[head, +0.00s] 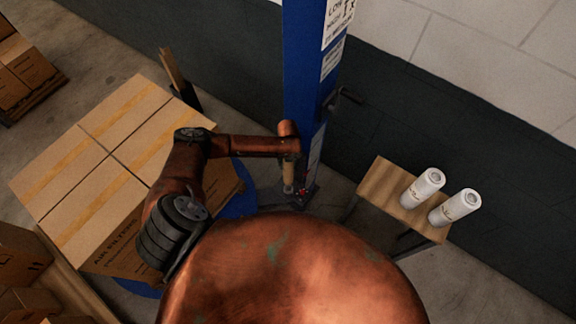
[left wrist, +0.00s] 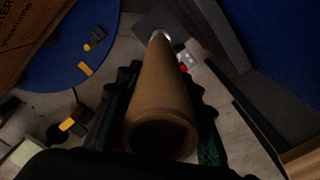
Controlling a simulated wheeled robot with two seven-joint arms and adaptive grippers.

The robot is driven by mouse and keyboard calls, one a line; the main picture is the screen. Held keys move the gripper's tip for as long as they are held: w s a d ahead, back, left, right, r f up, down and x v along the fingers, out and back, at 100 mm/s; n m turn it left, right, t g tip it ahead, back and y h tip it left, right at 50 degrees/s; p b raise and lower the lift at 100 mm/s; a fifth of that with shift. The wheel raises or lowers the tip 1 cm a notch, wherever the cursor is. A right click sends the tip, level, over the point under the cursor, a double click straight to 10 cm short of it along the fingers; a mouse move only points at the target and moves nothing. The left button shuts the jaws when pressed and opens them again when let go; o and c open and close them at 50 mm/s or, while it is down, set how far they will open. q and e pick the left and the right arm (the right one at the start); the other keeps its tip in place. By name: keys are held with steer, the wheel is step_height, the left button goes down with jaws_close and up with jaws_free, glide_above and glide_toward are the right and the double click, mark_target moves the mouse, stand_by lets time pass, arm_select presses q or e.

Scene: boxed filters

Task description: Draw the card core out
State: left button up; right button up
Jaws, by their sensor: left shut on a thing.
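The card core (head: 288,175) is a plain brown tube beside the foot of the blue column in the head view. In the left wrist view the core (left wrist: 162,90) runs from its wide open end, close to the camera, to its far end at a pale metal piece (left wrist: 160,35). I cannot tell whether the far end is around that piece or just clear of it. My left gripper (left wrist: 160,100) is shut on the core, with a dark finger on each side. In the head view this gripper (head: 289,158) is small and partly hidden by its arm. My right gripper is in no view.
The blue column (head: 303,80) with a crank handle (head: 345,97) stands right behind the core. Large taped boxes (head: 105,160) stand left on a blue round plate (head: 240,205). Two white rolls (head: 423,188) stand on a wooden stand (head: 385,190) at the right.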

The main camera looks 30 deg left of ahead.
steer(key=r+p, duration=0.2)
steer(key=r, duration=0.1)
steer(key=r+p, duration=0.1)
steer(key=p, duration=0.1)
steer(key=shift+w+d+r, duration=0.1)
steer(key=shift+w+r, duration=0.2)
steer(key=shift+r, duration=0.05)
